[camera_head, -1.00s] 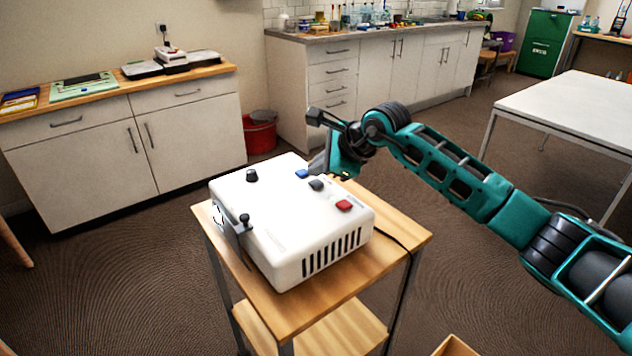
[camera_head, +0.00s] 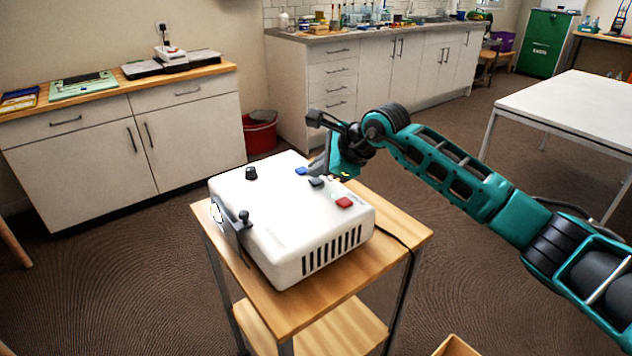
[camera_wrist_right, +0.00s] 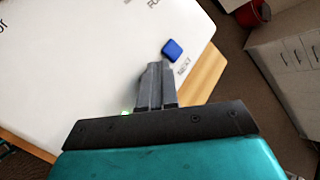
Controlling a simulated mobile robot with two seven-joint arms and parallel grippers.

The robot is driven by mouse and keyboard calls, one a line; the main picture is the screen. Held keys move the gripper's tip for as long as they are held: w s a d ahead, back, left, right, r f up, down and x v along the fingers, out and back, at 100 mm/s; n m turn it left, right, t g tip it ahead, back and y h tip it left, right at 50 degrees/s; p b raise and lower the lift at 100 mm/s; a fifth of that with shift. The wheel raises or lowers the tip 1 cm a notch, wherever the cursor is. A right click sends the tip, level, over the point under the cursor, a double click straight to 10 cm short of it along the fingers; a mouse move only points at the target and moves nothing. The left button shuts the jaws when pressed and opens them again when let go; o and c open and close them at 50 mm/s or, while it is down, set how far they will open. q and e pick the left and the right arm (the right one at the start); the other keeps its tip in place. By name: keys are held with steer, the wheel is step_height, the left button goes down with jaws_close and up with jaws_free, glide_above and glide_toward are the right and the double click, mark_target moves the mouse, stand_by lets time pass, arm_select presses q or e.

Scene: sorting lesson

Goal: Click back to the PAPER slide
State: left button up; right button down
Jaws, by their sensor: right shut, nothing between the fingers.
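A white box-shaped projector (camera_head: 290,235) stands on a small wooden cart. The grey button does not show there. No slide picture is visible. My left gripper is out of view.
A dark lever (camera_head: 244,217) stands at the projector's left side. A cable runs off the cart top (camera_head: 390,270) at the right. A red bin (camera_head: 260,134) and cabinets stand behind, and a white table (camera_head: 570,105) at the right.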

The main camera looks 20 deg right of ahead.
mark_target(319, 181)
steer(key=shift+f+b, duration=0.4)
steer(key=shift+f, duration=0.1)
stand_by(0.6)
steer(key=shift+r, duration=0.1)
steer(key=shift+r+p, duration=0.5)
steer(key=shift+r, duration=0.3)
steer(key=shift+r+p, duration=1.5)
steer(key=shift+r, duration=1.1)
steer(key=shift+f, duration=0.1)
